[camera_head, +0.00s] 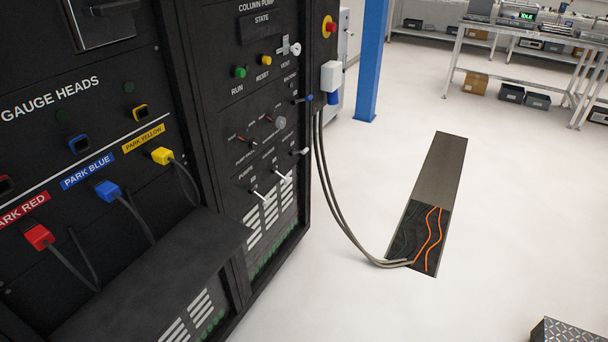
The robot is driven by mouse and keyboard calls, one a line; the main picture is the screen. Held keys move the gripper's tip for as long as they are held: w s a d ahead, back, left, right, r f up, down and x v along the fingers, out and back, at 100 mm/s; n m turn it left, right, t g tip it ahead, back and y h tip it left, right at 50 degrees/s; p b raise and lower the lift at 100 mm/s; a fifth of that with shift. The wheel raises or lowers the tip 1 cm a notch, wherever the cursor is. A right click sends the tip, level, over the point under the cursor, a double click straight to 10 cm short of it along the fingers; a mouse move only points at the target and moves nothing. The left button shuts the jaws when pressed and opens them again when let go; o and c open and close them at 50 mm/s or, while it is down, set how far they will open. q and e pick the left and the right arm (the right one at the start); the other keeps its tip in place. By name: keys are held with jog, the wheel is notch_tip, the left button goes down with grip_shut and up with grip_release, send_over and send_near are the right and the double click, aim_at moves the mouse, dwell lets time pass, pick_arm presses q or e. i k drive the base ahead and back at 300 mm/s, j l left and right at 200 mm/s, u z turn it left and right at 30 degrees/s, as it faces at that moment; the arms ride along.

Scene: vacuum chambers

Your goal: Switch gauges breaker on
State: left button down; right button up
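A black control cabinet (215,110) fills the left and middle of the view. Its right-hand panel holds rows of small toggle switches with white or red tips. Two white-tipped levers stick out low on this panel, one on the left (259,195) and one on the right (284,176). Another white-tipped lever (300,152) sits near the right edge, and a blue-tipped one (303,98) is above it. The small labels are mostly too blurred to read, so I cannot tell which switch is the gauges breaker or its position. Neither gripper is in view.
A black shelf (165,270) juts out below the red, blue and yellow gauge plugs (108,190). Grey cables (340,225) run from the cabinet's side to an open floor channel (420,235). A blue post (372,60) stands behind. The white floor at right is mostly clear.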

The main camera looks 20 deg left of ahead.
aim_at(281, 176)
jog(key=i+j+z, duration=0.1)
jog(key=i, duration=0.35)
jog(key=i+j+z, duration=0.1)
jog(key=i, duration=0.35)
